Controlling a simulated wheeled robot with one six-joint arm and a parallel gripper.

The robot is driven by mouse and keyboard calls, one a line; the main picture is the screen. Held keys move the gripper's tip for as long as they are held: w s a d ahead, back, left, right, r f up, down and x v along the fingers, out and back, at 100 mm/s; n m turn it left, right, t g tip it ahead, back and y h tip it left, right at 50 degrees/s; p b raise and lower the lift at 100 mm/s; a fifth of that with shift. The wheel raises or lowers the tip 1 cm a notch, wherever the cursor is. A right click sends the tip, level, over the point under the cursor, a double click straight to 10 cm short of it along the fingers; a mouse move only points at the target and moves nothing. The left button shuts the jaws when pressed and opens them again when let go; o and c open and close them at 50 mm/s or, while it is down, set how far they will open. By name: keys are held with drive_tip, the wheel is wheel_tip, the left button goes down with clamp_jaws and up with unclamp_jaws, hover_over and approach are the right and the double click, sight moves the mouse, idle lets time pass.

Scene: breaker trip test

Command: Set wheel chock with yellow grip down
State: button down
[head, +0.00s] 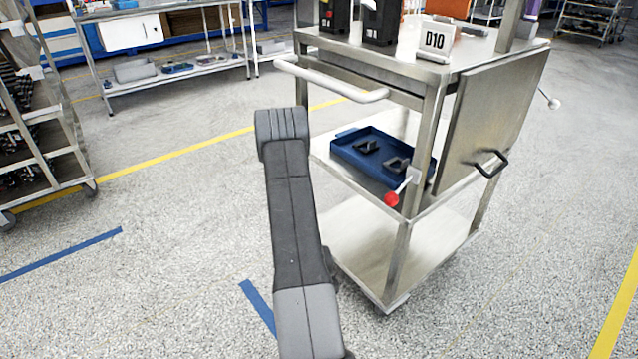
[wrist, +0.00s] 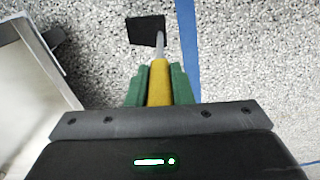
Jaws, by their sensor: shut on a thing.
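In the wrist view my gripper (wrist: 159,76) has green fingers shut on the yellow grip (wrist: 159,88) of the wheel chock. A thin grey rod runs from the grip to the black chock block (wrist: 146,31), which lies over the speckled floor. I cannot tell whether the block touches the floor. In the head view my arm hides the gripper and chock.
A steel cart (head: 405,258) stands right of my arm, with a blue tray (head: 350,150) on its middle shelf. In the wrist view a dark, wheel-like part (wrist: 54,37) shows beside the cart edge at left. Blue tape (wrist: 187,45) runs right of the chock. Open floor lies left.

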drive_tip(key=w+r+m, duration=0.2)
drive_tip(key=w+r, duration=0.2)
drive_tip(key=r, duration=0.5)
drive_tip(key=w+r+m, duration=0.2)
drive_tip(key=w+r, duration=0.2)
drive_tip(key=r, duration=0.6)
drive_tip(key=w+r+m, duration=0.2)
drive_tip(key=w+r, duration=0.2)
drive_tip(key=r, duration=0.5)
wheel_tip(320, 180, up, 18)
drive_tip(key=s+p, duration=0.2)
drive_tip(key=p, duration=2.8)
drive_tip(key=shift+s+r, duration=0.15)
drive_tip(key=shift+s, duration=0.05)
